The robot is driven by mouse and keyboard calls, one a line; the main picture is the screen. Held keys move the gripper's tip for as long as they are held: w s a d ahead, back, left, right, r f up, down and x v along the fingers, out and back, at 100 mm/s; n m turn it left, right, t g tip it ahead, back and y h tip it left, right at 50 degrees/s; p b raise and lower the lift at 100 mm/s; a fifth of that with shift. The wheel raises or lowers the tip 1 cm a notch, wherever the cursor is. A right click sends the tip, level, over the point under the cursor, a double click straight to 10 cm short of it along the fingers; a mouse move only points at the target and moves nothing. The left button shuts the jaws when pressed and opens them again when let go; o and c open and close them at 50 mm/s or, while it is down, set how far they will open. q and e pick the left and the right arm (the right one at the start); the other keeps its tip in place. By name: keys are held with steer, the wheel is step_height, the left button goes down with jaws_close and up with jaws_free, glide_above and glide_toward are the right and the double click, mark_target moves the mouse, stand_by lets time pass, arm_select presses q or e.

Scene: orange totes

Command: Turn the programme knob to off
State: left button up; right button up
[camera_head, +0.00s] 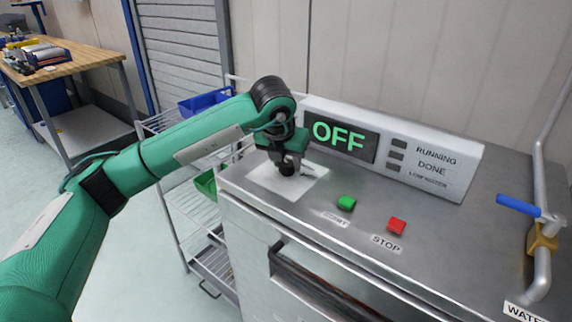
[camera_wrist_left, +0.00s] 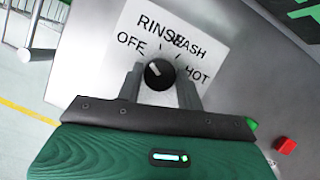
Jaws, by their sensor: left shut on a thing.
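The black programme knob (camera_wrist_left: 160,75) sits on a white label plate (camera_wrist_left: 215,38) marked OFF, RINSE, WASH and HOT. Its white pointer mark slants up and left, toward the OFF word. My left gripper (camera_wrist_left: 160,84) is shut on the knob, with one finger on each side. In the head view the left gripper (camera_head: 287,164) reaches down over the left end of the steel machine top, and the knob (camera_head: 286,170) is mostly hidden under it. The display (camera_head: 340,133) reads OFF in green. My right gripper is not in view.
A green START button (camera_head: 346,203) and a red STOP button (camera_head: 397,226) lie right of the knob. A blue-handled water valve (camera_head: 518,207) stands at the far right. A wire rack (camera_head: 180,215) with bins is at left. The middle of the top is clear.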

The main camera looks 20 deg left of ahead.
arm_select(q)
steer(key=shift+n+y, duration=0.3)
steer(key=shift+n, duration=0.3)
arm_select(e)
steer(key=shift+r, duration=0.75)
arm_select(q)
steer(key=o, duration=1)
steer(key=v, duration=1.3)
steer(key=shift+r, duration=0.3)
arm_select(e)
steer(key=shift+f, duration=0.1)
arm_select(q)
steer(key=shift+s, duration=0.1)
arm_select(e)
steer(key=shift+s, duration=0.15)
